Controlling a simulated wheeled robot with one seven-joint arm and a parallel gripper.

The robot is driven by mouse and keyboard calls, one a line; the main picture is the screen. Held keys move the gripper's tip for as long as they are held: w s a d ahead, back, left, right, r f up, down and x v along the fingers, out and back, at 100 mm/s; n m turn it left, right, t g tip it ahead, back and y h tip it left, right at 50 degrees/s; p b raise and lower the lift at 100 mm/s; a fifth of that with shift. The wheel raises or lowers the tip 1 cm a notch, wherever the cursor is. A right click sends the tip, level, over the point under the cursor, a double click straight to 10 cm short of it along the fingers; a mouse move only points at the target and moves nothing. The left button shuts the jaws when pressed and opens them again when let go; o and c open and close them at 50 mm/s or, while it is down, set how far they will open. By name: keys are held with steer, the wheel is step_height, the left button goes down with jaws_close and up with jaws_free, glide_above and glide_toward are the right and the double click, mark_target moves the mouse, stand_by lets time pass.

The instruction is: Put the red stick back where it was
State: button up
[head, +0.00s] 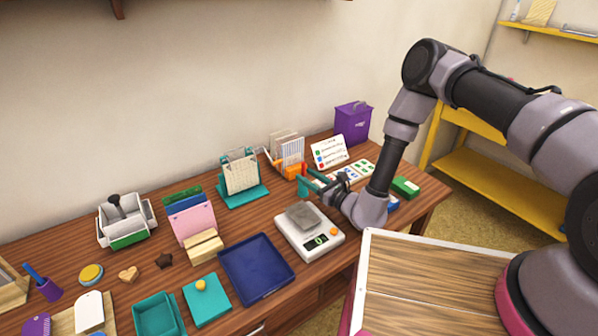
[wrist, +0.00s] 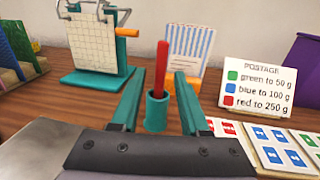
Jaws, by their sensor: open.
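The red stick (wrist: 161,68) stands, leaning slightly, in a small teal cup (wrist: 156,113) in the wrist view. Its lower end is hidden inside the cup. My gripper (wrist: 158,79) is open, with one teal finger on each side of the stick and a visible gap to both. Nothing is held in it. In the head view my gripper (head: 312,184) is low over the back right of the table, left of my wrist.
A white scale (head: 309,242) bearing a grey block stands in front of my gripper. A postage sign (wrist: 265,88), stamp sheets (wrist: 272,148) and a purple box (head: 352,123) are to the right. A teal calendar stand (wrist: 96,80) is to the left.

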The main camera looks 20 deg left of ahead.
steer(key=v, duration=0.6)
steer(key=shift+s+d, duration=0.1)
steer(key=shift+d, duration=0.2)
step_height(320, 180, up, 15)
steer(key=w+a+n+g+y, duration=0.1)
steer(key=w+n+g+y, duration=0.1)
steer(key=n+g+y, duration=0.3)
steer(key=s+d+r+n+g+h, duration=0.1)
steer(key=s+d+r+n+g, duration=0.1)
steer(key=r+n+g, duration=0.45)
steer(key=s+d+r+n+g+h, duration=0.2)
steer(key=s+r+n, duration=0.1)
steer(key=r, duration=0.6)
steer(key=s+d+r+n+t+h, duration=0.2)
steer(key=d+r+h, duration=0.3)
steer(key=d, duration=0.6)
steer(key=s+d+r+n+t+h, duration=0.1)
steer(key=s+d+r+t+h, duration=0.4)
steer(key=d, duration=0.6)
steer(key=s+d+r+n+t+h, duration=0.2)
steer(key=s+d+r+t+h, duration=0.2)
steer(key=d+r, duration=0.4)
steer(key=d+h, duration=0.1)
steer(key=d, duration=0.2)
steer(key=shift+d+r+n, duration=0.25)
steer(key=shift+d+n, duration=0.1)
